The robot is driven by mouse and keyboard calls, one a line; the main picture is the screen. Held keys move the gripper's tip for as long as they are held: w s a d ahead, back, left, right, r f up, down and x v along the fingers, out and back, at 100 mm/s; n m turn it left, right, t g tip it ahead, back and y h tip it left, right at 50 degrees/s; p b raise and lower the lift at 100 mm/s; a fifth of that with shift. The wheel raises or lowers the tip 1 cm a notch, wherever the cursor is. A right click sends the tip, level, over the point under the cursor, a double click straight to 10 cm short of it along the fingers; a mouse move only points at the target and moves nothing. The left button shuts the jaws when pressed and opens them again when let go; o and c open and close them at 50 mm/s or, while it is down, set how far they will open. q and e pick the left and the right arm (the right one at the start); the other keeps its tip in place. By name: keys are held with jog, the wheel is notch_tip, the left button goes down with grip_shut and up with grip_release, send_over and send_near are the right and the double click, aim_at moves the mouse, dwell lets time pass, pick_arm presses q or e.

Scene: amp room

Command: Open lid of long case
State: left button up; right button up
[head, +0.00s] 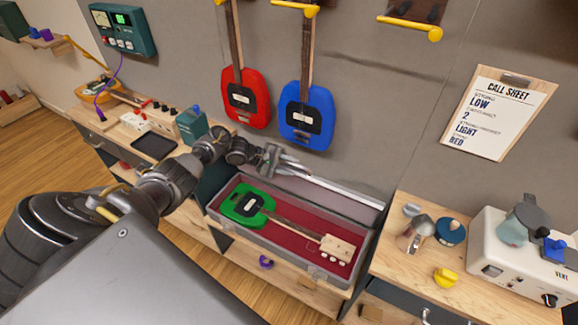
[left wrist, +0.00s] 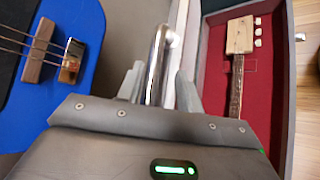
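The long case (head: 300,268) is grey with a red lining and stands open on the bench. Its lid (head: 330,196) is raised at the back, near the wall. A green guitar with a pale headstock (head: 244,206) lies inside; its neck end also shows in the left wrist view (left wrist: 240,40). My left gripper (head: 272,158) is at the raised lid's upper left part. In the left wrist view its narrowly spaced fingers (left wrist: 160,88) stand on both sides of a chrome bar handle (left wrist: 160,60) and look shut on it. My right gripper is not in view.
Red (head: 246,98) and blue (head: 306,115) guitars hang on the wall just above the lid. A bench to the right holds a white amp unit (head: 500,270), a yellow knob (head: 446,277) and metal parts. A teal box (head: 191,125) stands to the left, near my arm.

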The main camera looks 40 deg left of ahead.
pick_arm(q)
jog(key=shift+s, duration=0.1)
jog(key=v, duration=1)
jog(key=shift+s+a+r, duration=0.15)
jog(key=shift+a+r, duration=0.05)
jog(key=shift+f, duration=0.1)
